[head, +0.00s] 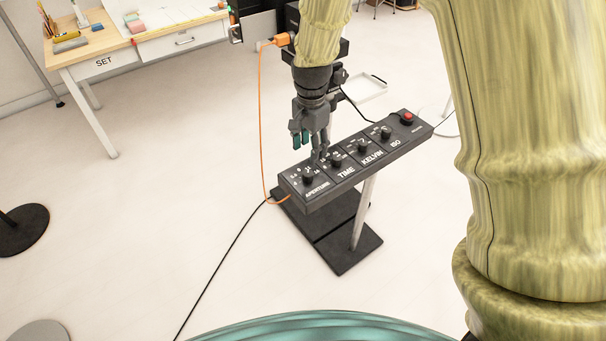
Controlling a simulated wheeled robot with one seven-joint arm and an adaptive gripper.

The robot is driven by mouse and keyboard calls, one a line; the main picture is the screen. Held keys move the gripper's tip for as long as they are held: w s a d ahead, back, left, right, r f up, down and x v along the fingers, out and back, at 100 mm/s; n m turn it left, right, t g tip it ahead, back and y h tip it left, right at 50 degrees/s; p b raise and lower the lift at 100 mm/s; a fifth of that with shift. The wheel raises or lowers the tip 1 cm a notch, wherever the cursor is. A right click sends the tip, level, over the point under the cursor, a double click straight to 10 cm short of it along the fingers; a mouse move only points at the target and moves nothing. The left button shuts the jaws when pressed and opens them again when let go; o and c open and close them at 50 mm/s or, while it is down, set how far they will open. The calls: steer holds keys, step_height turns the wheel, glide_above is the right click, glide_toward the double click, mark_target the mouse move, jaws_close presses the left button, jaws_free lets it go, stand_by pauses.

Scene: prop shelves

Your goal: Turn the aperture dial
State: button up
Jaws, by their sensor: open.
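The aperture dial (308,178) is a small black knob at the left end of a dark control panel (330,188) on a stand. White marks ring it and the word APERTURE is printed below it. My gripper (308,152) points down just above and behind this end of the panel. Its fingers are open, with teal pads visible at the left, and it holds nothing that I can see. One finger appears close to the dial's upper right; I cannot tell whether it touches.
The TIME (336,160), KELVIN (362,146) and ISO (386,132) dials and a red button (407,118) run along the panel to the right. An orange cable (261,120) hangs left of my gripper. A wooden table (100,45) stands at the back left. The floor at left is mostly clear.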

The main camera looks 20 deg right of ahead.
mark_target(308, 172)
steer(key=shift+a+f+p, duration=0.1)
steer(key=shift+f+p, duration=1.3)
steer(key=shift+f, duration=3.85)
steer(key=c, duration=1)
